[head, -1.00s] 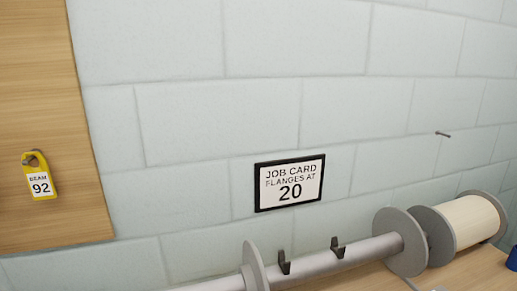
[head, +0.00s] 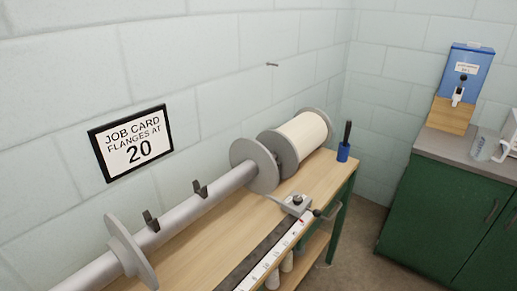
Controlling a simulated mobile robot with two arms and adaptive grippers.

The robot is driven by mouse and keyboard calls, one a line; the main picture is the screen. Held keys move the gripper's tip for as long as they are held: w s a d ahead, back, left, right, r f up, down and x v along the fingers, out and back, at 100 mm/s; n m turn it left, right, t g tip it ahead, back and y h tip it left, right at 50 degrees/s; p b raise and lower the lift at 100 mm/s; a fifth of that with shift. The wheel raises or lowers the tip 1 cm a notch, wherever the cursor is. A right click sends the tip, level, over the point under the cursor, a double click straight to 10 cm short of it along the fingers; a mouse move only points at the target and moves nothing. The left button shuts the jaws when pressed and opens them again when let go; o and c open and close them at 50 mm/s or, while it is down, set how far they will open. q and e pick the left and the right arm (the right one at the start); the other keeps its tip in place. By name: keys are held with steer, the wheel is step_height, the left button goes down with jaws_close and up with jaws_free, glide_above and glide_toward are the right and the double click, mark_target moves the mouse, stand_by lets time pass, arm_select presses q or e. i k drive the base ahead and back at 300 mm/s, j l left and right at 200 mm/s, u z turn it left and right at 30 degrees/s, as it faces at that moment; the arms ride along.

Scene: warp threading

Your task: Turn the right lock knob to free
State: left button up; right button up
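A grey metal block with a small dark knob on top (head: 297,199) sits at the right end of the white ruler (head: 262,268); it looks like the right lock knob. A small lever with a dark ball end (head: 317,213) sticks out beside it. A thin arm runs from the block toward the right flange (head: 253,165) on the grey beam (head: 190,212). The left flange (head: 130,252) is nearer on the same beam. Whether the knob is locked or free is too small to tell. Neither of my grippers is in view.
A job card (head: 131,143) on the wall reads flanges at 20. A cream spool (head: 303,135) lies beyond the right flange. A blue holder (head: 343,152) stands at the far end of the wooden bench (head: 232,232). A green cabinet (head: 440,210) stands at right, with floor between.

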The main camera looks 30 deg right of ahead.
mark_target(297, 199)
steer(key=z, duration=1.35)
